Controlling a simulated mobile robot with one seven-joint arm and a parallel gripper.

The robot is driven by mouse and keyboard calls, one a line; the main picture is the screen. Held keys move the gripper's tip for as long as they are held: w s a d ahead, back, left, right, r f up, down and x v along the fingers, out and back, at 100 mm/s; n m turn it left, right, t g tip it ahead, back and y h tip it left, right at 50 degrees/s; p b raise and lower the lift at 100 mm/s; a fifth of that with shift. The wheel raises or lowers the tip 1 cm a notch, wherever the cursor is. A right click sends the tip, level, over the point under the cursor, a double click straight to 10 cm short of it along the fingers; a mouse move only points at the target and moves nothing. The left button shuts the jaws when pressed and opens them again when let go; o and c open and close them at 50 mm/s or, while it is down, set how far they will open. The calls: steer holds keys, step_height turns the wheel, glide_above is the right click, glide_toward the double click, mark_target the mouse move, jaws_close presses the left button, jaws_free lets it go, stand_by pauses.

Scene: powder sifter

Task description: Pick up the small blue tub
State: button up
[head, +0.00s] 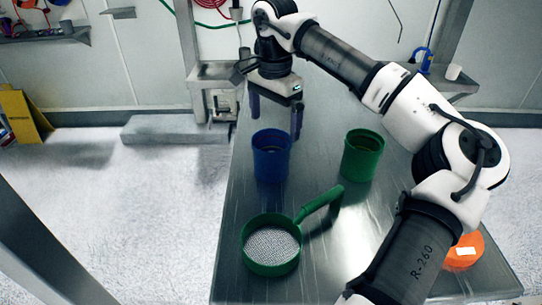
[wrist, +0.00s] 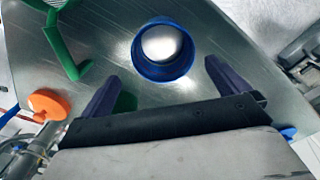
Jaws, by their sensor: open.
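The small blue tub (head: 271,160) stands upright on the metal table, left of the green tub in the head view. In the wrist view the blue tub (wrist: 162,52) is seen from above, its round mouth showing a pale, shiny inside. My gripper (head: 275,121) is open and empty, pointing down above and behind the tub in the head view. In the wrist view its fingers (wrist: 158,70) are spread wide, and the tub shows beyond them, between their lines. The fingers do not appear to touch the tub.
A green tub (head: 363,156) stands right of the blue one. A green-handled sieve (head: 270,248) lies nearer the front. An orange object (head: 464,250) sits at the right, partly behind my arm. The metal table (head: 325,255) is bare between these things.

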mark_target(271, 148)
steer(key=f, duration=0.3)
steer(key=f+p, duration=0.1)
steer(key=f, duration=0.1)
steer(key=f+p, duration=0.1)
steer(key=f, duration=0.2)
steer(key=shift+w+a+f, duration=0.1)
steer(key=shift+a+f, duration=0.2)
steer(key=shift+f, duration=0.05)
steer(key=c, duration=1)
step_height(271, 148, up, 10)
steer(key=b, duration=0.1)
steer(key=shift+b, duration=0.4)
steer(key=shift+r, duration=0.15)
step_height(271, 148, up, 5)
steer(key=p, duration=0.4)
